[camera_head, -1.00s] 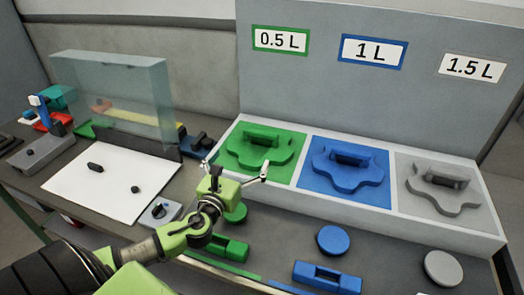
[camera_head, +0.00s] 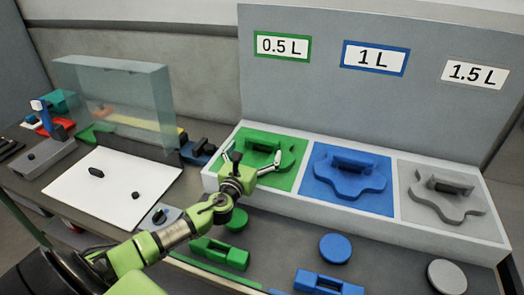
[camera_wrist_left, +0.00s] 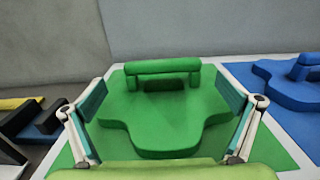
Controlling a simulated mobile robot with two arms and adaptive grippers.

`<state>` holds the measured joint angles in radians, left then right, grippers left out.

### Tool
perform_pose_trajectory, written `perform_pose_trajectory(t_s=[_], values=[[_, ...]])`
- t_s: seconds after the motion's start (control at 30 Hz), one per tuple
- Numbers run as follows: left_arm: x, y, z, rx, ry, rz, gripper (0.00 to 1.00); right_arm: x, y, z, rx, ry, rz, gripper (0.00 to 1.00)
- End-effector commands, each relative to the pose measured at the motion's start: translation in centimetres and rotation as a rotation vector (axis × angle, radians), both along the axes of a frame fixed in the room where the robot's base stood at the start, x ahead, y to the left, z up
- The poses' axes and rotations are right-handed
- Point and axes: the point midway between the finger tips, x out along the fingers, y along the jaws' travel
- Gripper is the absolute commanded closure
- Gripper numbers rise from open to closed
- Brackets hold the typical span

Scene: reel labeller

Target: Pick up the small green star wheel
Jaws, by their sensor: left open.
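The green star wheel (camera_head: 268,151) lies flat in the left compartment of the grey tray, under the 0.5 L label. It is a lobed plate with a raised bar handle, and it also shows in the left wrist view (camera_wrist_left: 165,122). My left gripper (camera_head: 252,163) is open at the near left edge of this compartment. In the left wrist view its two fingers (camera_wrist_left: 163,118) stand apart, one on each side of the star wheel, with nothing held between them. I cannot tell whether the fingers touch it. My right gripper is not in view.
The blue star wheel (camera_head: 350,176) and the grey star wheel (camera_head: 441,192) lie in the neighbouring compartments of the tray (camera_head: 452,238). A green disc (camera_head: 237,220), blue disc (camera_head: 335,248) and grey disc (camera_head: 446,277) lie in front. A clear guard (camera_head: 120,95) stands left.

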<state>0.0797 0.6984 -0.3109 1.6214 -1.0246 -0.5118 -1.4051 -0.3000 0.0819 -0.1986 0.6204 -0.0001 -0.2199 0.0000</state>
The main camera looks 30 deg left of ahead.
Motion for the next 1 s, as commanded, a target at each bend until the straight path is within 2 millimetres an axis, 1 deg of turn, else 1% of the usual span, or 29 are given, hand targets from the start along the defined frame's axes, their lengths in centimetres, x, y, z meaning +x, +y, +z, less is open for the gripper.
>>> perform_pose_trajectory(t_s=[0.03,0.1,0.27,0.37,0.57,0.6,0.67,0.7,0.8,0.83,1.0], values=[[0.8,0.1,0.5,0.0,-0.003,0.003,0.0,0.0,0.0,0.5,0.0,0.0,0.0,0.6],[1.9,0.1,0.5,-0.001,-0.003,0.002,0.0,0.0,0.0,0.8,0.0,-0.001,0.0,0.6],[3.6,0.5,0.2,0.0,-0.002,0.001,0.0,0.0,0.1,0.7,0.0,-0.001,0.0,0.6],[4.0,0.6,0.2,0.0,0.0,0.001,0.0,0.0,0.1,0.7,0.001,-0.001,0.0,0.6],[4.0,0.6,0.1,0.0,0.0,0.0,0.0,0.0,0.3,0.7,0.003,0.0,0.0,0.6],[4.0,0.6,0.1,0.0,0.0,0.0,0.05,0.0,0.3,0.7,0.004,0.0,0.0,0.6],[4.0,0.6,0.2,0.0,-0.001,0.0,0.21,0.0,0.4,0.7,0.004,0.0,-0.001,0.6],[4.0,0.6,0.2,0.0,-0.001,0.0,0.31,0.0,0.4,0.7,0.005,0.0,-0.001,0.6],[4.0,0.6,0.2,0.0,-0.001,0.001,0.53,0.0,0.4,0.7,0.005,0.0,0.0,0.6],[4.1,0.7,0.5,0.001,-0.006,0.001,0.53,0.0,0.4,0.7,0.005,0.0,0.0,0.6],[4.1,0.7,0.5,0.002,-0.005,0.001,0.53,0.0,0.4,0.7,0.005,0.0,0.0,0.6]])
